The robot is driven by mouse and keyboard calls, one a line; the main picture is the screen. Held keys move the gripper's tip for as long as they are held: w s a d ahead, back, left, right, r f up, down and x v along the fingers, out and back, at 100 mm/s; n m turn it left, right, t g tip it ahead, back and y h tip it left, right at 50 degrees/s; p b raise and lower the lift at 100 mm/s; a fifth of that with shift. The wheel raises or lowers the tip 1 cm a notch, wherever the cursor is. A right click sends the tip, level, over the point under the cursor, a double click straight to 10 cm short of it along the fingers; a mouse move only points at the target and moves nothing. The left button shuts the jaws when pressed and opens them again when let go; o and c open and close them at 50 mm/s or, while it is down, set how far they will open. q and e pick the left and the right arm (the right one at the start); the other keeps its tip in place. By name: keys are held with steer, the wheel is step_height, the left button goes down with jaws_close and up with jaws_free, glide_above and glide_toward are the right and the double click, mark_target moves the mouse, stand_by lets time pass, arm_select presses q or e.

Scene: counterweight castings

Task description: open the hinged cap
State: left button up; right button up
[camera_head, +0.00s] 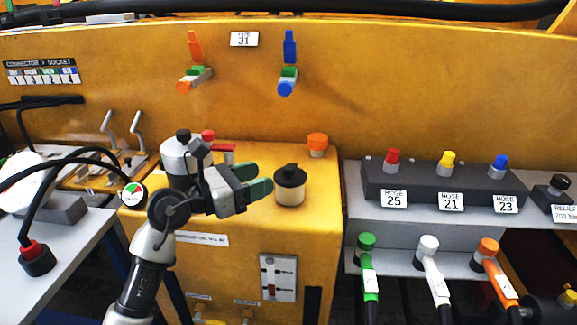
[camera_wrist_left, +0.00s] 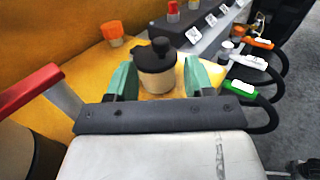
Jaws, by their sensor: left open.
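A cream filler neck (camera_head: 290,193) with a black cap (camera_head: 290,174) stands upright on the yellow casting. The cap lies flat over the neck's top, with a small raised knob; its hinge is too small to make out. My left gripper (camera_head: 262,179) is open and empty, its green fingers just left of the neck and pointing toward it. In the left wrist view the black cap (camera_wrist_left: 155,52) and cream neck (camera_wrist_left: 158,80) show ahead, between the two green fingers (camera_wrist_left: 160,78). I cannot tell whether either finger touches. My right gripper is not in view.
A grey-white cylinder (camera_head: 179,160) with a red handle (camera_head: 222,152) stands left of the neck, behind my left arm. An orange cap (camera_head: 317,141) sits behind the neck. A dark hose block (camera_head: 440,186) stands to the right. The yellow surface right of the neck is narrow but clear.

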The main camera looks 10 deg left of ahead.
mark_target(289, 167)
arm_select(q)
steer(key=x, duration=0.7)
steer(key=shift+w+d, duration=0.2)
steer(key=shift+d, duration=0.1)
steer(key=shift+c, duration=0.4)
jaws_close()
